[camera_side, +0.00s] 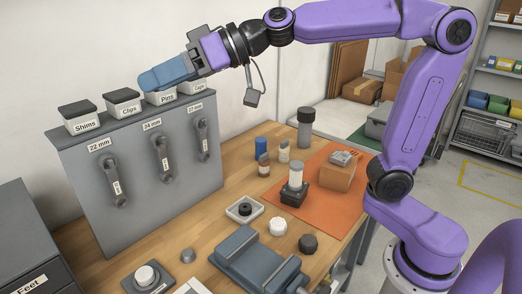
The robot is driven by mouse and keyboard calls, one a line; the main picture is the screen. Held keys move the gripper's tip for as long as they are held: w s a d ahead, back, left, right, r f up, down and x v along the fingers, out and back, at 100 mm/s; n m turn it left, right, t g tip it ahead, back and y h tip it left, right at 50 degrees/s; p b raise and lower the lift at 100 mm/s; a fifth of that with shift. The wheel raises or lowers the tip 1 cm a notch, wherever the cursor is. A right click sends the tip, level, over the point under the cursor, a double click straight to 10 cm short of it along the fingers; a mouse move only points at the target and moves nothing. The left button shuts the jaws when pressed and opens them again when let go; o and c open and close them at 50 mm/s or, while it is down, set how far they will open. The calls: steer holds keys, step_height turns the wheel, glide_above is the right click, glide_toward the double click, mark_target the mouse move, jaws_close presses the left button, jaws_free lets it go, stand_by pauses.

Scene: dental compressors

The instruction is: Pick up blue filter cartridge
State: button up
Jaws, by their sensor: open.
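The blue filter cartridge (261,147) appears to be the small upright blue cylinder on the wooden bench, left of the orange mat. It stands behind a small brown-and-grey piece. My gripper (150,82) is high at the upper left, in front of the labelled tubs on top of the grey panel. Its blue-grey fingers point left and look open, with nothing seen between them. It is well above and to the left of the blue cylinder, not touching it.
The grey panel (130,185) with hanging wrenches stands at the left. The orange mat (330,205) carries a box (337,177) and a black-based white cylinder (295,177). A tall grey cylinder with a dark cap (305,130) stands at the back. A vise (255,262) sits in front.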

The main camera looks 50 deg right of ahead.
steer(key=w+d+m+t+h, duration=0.4)
steer(key=w+d+m+t, duration=0.15)
steer(key=w, duration=0.45)
steer(key=m+g+h, duration=0.6)
steer(key=m+h, duration=0.6)
steer(key=h, duration=0.6)
glide_above(261, 140)
steer(key=s+a, duration=0.9)
steer(key=a, duration=0.4)
step_height(261, 140, down, 32)
steer(key=f, duration=0.1)
steer(key=x, duration=1.1)
steer(key=shift+d+r, duration=0.15)
steer(key=shift+d, duration=0.3)
steer(key=shift+r+x, duration=0.15)
steer(key=shift+x, duration=1.3)
steer(key=shift+r+x, duration=0.15)
steer(key=shift+x, duration=1.3)
steer(key=shift+w, duration=0.15)
steer(key=c, duration=1.1)
